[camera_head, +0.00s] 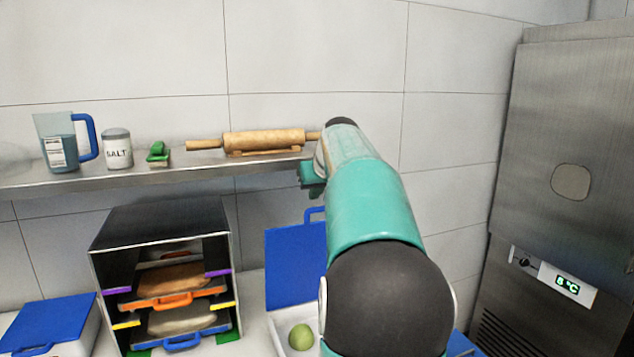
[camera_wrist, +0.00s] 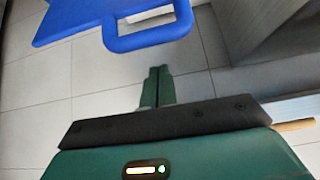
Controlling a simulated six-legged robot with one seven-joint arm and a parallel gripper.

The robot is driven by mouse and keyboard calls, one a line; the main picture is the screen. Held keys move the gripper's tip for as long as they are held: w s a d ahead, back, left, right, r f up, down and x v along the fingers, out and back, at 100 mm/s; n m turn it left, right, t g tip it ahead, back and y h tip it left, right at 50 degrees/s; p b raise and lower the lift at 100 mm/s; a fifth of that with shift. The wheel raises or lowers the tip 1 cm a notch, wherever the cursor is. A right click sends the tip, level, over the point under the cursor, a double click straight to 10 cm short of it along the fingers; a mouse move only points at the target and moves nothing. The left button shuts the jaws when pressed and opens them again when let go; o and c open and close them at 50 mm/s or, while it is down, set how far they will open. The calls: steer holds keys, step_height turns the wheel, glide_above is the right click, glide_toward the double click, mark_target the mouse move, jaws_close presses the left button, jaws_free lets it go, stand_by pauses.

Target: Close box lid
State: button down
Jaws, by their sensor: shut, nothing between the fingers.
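The box (camera_head: 281,322) is white and stands on the counter at the bottom middle of the head view, partly hidden by my arm. Its blue lid (camera_head: 292,262) stands open and upright at the back, with a blue loop handle (camera_head: 314,212) at its top edge. A round green item (camera_head: 301,337) lies inside the box. In the wrist view the lid (camera_wrist: 75,15) and its handle (camera_wrist: 150,38) show at the top. My gripper (camera_wrist: 158,70) is shut and empty, its fingers pointing towards the handle, with a visible gap between them in the picture.
A metal shelf (camera_head: 200,170) holds a rolling pin (camera_head: 262,140), a salt jar (camera_head: 117,148), a jug (camera_head: 60,142) and a green item (camera_head: 158,153). A dark rack (camera_head: 160,220) with trays stands left of the box. A closed blue-lidded box (camera_head: 48,325) stands farther left. A fridge (camera_head: 570,170) is at right.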

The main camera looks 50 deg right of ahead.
steer(key=shift+s+a+f, duration=0.2)
steer(key=shift+s+a, duration=0.4)
steer(key=shift+s, duration=0.35)
steer(key=shift+f, duration=0.2)
steer(key=shift+s+a, duration=0.2)
steer(key=shift+s, duration=0.1)
steer(key=shift+w, duration=0.15)
steer(key=shift+a, duration=0.1)
